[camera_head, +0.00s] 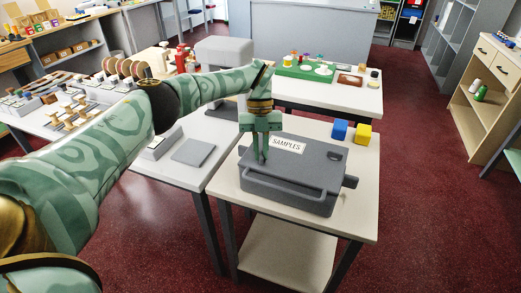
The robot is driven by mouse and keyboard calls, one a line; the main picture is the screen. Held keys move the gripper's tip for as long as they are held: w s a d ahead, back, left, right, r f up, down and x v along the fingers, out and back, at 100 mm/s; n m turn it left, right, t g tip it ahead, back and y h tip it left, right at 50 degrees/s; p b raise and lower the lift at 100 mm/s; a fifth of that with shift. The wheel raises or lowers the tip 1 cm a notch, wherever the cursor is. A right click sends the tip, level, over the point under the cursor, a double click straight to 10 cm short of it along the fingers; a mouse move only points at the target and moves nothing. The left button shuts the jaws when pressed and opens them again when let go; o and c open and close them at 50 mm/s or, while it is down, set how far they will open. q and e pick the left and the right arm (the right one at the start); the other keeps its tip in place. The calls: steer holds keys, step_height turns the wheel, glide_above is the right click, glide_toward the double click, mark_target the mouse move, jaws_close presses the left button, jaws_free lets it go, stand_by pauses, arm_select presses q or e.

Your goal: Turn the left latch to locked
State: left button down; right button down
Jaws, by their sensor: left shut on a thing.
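A grey case (292,192) with a white SAMPLES label (288,145) lies on the near white table. My left gripper (262,158) points down at the left part of the case's lid, its fingers close together. It is shut on the left latch, which is mostly hidden by the fingers, so its turn cannot be read. A small dark latch (335,155) shows at the right of the lid. My right gripper is not in view.
A blue block (338,129) and a yellow block (362,134) stand behind the case on the white table (355,222). A side table (187,172) adjoins at left. A green tray (303,72) with small items lies farther back. Red floor is clear at right.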

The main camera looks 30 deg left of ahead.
arm_select(q)
steer(key=m+y, duration=0.1)
steer(key=m, duration=0.4)
steer(key=shift+w+d+g+y, duration=0.1)
steer(key=shift+d+g+y, duration=0.05)
steer(key=shift+g+y, duration=0.2)
stand_by(0.4)
steer(key=c, duration=1.5)
jaws_free()
